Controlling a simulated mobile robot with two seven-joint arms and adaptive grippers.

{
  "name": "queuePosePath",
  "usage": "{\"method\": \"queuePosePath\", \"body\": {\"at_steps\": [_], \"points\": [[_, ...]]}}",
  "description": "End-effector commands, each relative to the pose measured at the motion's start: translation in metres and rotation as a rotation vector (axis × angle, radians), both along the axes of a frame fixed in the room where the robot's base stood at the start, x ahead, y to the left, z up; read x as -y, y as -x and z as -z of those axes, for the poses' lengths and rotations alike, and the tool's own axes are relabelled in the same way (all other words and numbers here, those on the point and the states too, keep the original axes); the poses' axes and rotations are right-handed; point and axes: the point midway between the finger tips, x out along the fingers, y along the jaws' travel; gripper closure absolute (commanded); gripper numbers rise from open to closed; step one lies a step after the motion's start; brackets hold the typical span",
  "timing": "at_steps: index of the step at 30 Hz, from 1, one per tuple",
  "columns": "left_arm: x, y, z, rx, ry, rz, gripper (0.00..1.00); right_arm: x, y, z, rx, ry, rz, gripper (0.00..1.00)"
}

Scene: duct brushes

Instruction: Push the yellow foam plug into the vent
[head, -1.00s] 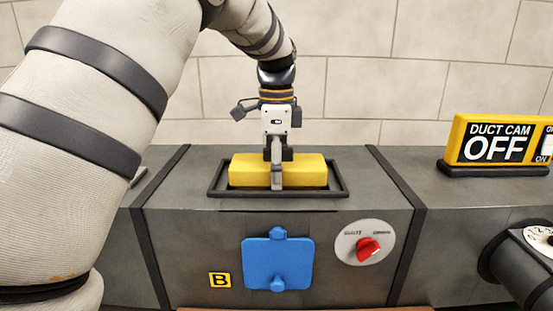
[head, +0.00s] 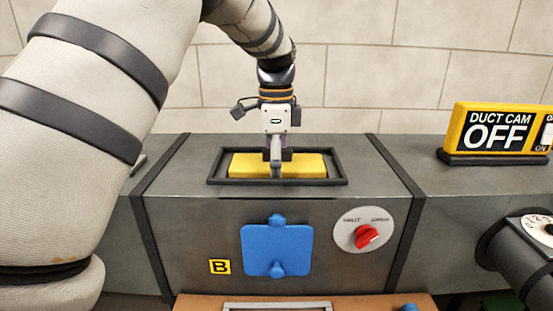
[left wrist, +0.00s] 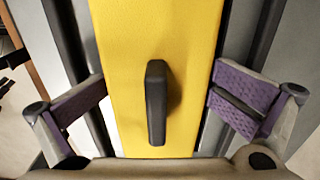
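The yellow foam plug (head: 240,163) sits in the dark rectangular vent frame (head: 214,180) on top of the grey duct, its top low near the rim. My left gripper (head: 276,172) points down over the middle of the plug, one finger showing in front of it. In the left wrist view the plug (left wrist: 128,60) has a dark upright grip (left wrist: 156,100) at its centre. My left gripper's purple-padded fingers (left wrist: 160,105) are spread at the plug's two sides, clear of the grip. I cannot tell whether they touch the plug's edges. My right gripper is not in view.
The duct front carries a blue panel (head: 277,248) with knobs, a red dial (head: 366,236) and a "B" label (head: 219,266). A "DUCT CAM OFF" sign (head: 497,132) stands on the right. A tan surface (head: 200,303) lies below. The duct top around the frame is clear.

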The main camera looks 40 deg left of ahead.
Motion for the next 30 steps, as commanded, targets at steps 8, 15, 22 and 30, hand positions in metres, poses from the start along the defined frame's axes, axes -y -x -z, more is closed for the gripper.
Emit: {"method": "queuePosePath", "body": {"at_steps": [8,15,22,30], "points": [[0.000,0.000,0.004,-0.011,-0.001,0.001,0.02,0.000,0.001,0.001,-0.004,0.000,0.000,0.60],[0.000,0.000,-0.060,0.005,-0.004,0.002,0.02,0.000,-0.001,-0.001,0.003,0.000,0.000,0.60],[0.001,0.001,-0.110,0.007,-0.004,0.000,0.02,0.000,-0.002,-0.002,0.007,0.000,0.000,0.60],[0.001,0.002,-0.121,0.005,-0.005,0.000,0.02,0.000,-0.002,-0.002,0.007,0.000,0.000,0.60]]}}
